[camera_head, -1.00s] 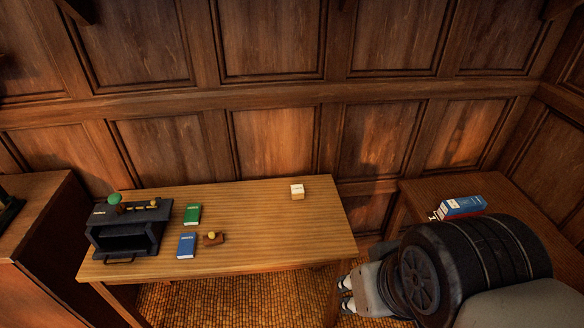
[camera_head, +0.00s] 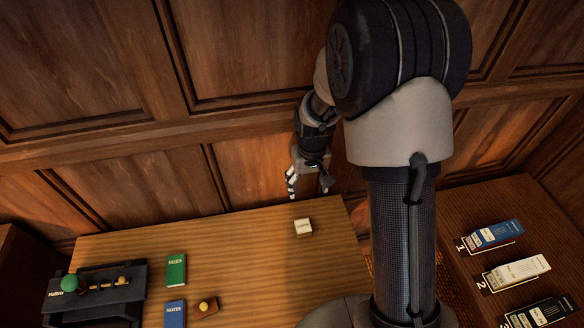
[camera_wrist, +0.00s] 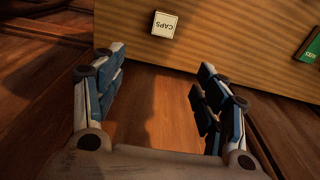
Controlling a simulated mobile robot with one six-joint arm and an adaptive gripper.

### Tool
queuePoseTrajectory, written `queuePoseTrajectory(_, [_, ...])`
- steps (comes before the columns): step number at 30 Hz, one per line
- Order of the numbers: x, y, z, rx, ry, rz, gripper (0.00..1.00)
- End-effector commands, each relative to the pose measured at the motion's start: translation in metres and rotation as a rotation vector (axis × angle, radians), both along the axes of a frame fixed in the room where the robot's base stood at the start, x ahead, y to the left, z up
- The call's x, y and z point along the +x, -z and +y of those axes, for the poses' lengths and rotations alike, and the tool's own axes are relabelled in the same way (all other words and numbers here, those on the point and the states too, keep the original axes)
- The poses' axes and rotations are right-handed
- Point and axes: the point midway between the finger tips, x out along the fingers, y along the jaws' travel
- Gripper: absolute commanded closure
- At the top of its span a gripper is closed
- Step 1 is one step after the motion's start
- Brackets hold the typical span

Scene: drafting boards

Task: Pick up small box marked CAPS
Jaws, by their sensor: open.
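The small box marked CAPS (camera_head: 303,227) is pale, nearly white, and sits on the wooden table (camera_head: 240,270) near its back right corner. It also shows in the wrist view (camera_wrist: 164,25), its lettering readable, ahead of the fingers and apart from them. My gripper (camera_head: 308,190) hangs above the back edge of the table, behind and above the box. In the wrist view my gripper (camera_wrist: 160,85) has its fingers spread wide with nothing between them.
A right-hand table holds several boxes (camera_head: 515,270). Panelled wall stands close behind.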

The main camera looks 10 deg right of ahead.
Motion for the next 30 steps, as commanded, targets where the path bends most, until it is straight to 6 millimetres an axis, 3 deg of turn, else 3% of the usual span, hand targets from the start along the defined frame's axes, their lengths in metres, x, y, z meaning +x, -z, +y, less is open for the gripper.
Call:
queuePoseTrajectory(3, [0.004, 0.039, -0.001, 0.0, -0.001, 0.038, 0.33])
queuePoseTrajectory(11, [0.006, 0.082, -0.001, 0.001, -0.003, 0.061, 0.33])
queuePoseTrajectory(21, [0.004, 0.155, 0.0, 0.001, -0.002, 0.062, 0.33])
queuePoseTrajectory(25, [0.005, 0.178, 0.0, 0.001, -0.003, 0.061, 0.33])
queuePoseTrajectory(30, [0.006, 0.191, 0.0, 0.001, -0.002, 0.058, 0.33])
